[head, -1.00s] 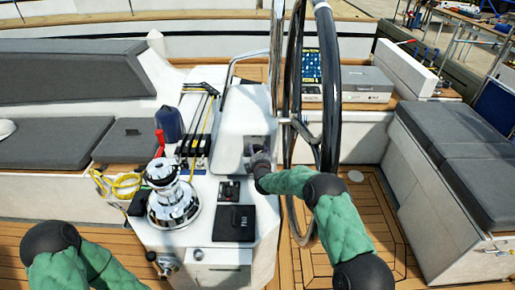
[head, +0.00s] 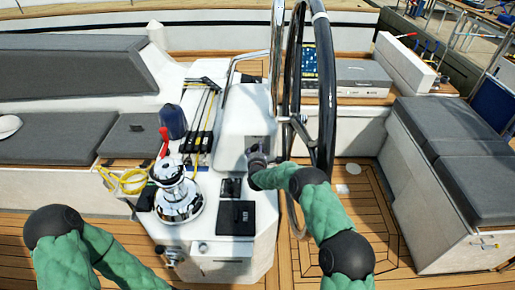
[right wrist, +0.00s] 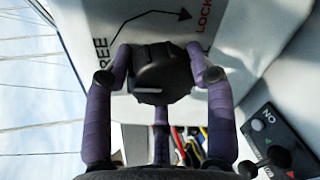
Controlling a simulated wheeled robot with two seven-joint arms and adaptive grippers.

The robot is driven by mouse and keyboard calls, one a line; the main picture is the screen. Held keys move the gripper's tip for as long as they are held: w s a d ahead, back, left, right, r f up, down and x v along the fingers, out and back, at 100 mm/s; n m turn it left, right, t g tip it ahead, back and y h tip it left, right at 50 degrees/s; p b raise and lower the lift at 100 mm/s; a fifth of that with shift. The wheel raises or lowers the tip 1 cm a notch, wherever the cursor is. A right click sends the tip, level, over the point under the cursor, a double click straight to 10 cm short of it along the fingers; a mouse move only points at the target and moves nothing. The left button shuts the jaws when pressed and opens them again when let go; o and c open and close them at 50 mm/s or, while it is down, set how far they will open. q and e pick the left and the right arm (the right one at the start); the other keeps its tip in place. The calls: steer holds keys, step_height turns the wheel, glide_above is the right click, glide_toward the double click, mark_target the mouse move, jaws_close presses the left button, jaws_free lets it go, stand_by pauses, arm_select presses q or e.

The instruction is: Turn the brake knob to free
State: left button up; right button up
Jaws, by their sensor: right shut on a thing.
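The black brake knob (right wrist: 168,68) is on the white pedestal face, in the middle of the right wrist view. My right gripper (right wrist: 158,78) is shut on it, with purple fingers on its left and right sides and a third finger below. A white line on the knob lies nearly level and reaches toward its left side. The label FREE (right wrist: 100,52), partly cut off, is to the upper left, and the red label LOCK (right wrist: 205,14) is to the upper right. In the head view my right gripper (head: 256,157) hides the knob. My left gripper is out of view.
The steering wheel (head: 327,85) stands just right of the pedestal (head: 235,110), close to my right arm. A chrome winch (head: 178,195) and a black panel (head: 235,218) are on the console. A switch panel (right wrist: 272,140) is right of the knob in the wrist view.

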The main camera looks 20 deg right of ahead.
steer(key=shift+a+r+n+p, duration=0.1)
steer(key=shift+a+n+p, duration=0.2)
steer(key=shift+n, duration=0.3)
steer(key=shift+f, duration=0.2)
steer(key=o, duration=0.9)
steer(key=shift+o, duration=1.3)
steer(key=shift+a, duration=0.1)
steer(key=shift+d, duration=0.2)
steer(key=v, duration=1.2)
